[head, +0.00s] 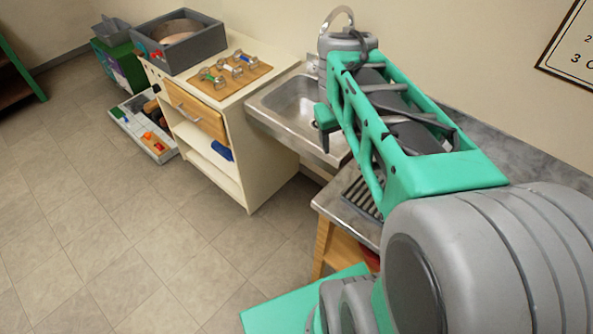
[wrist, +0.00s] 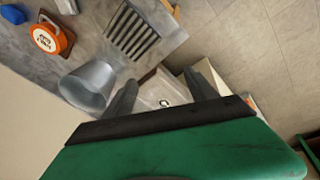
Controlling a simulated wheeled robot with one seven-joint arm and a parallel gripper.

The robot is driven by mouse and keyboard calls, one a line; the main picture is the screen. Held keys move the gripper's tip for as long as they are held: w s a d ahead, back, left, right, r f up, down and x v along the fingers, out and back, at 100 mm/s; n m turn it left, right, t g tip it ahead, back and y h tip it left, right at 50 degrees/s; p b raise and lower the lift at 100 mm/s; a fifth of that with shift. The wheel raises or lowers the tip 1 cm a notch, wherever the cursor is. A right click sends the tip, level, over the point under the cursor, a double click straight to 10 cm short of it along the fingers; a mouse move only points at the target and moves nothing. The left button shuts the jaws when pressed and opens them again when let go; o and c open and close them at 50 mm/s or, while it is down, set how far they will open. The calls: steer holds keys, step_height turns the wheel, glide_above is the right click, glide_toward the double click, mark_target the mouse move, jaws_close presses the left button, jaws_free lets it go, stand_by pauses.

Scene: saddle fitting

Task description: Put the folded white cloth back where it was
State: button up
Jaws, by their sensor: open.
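I cannot make out a folded white cloth in either view. My gripper (wrist: 160,78) is open in the wrist view, its two dark fingers spread apart with nothing seen between them but the sink basin and its drain. In the head view my arm covers much of the right side and hides part of the sink and the counter. One dark finger shows there over the steel sink (head: 287,101). A blue item (head: 222,151), perhaps a cloth, lies on the shelf of the cream cabinet (head: 246,172).
A grey box (head: 196,58) and a wooden board (head: 230,76) with metal pieces stand on the cabinet. A tray of parts (head: 128,122) is on the floor. A grey metal cup (wrist: 88,85), an orange tape measure (wrist: 52,38) and a slatted rack (wrist: 131,31) sit on the counter.

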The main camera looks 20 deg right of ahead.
steer(key=s+a+f+t+y, duration=0.1)
steer(key=s+a, duration=0.1)
steer(key=a, duration=0.5)
steer(key=s+a+f+t+y+b, duration=0.1)
steer(key=s+a, duration=0.1)
steer(key=a, duration=0.5)
steer(key=shift+a+f+n+t, duration=0.3)
steer(key=shift+f+n, duration=0.1)
steer(key=shift+s, duration=0.1)
